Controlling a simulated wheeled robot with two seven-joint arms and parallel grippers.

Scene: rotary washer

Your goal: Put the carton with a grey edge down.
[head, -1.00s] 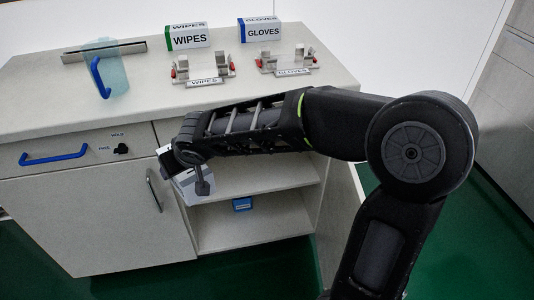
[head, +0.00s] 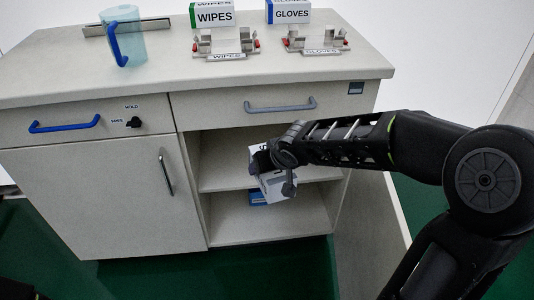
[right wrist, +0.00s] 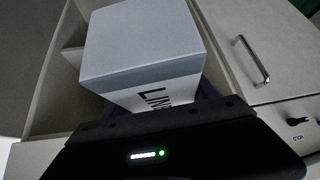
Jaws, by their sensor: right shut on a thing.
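The carton with a grey edge (head: 280,187) is a white box, held tilted in front of the open shelf compartment at the upper shelf's height. My right gripper (head: 262,162) is shut on it and covers part of it. In the right wrist view the carton (right wrist: 145,42) fills the upper middle, with a grey band along one edge and dark lettering starting "LIN" partly hidden by the gripper. I cannot tell whether it touches the upper shelf (head: 222,178).
An open door (head: 368,225) is at the compartment's right. On the counter (head: 150,75) are a clear jug (head: 128,45), a wipes box (head: 212,14), a gloves box (head: 289,13) and two labelled holders. The lower shelf's left is free.

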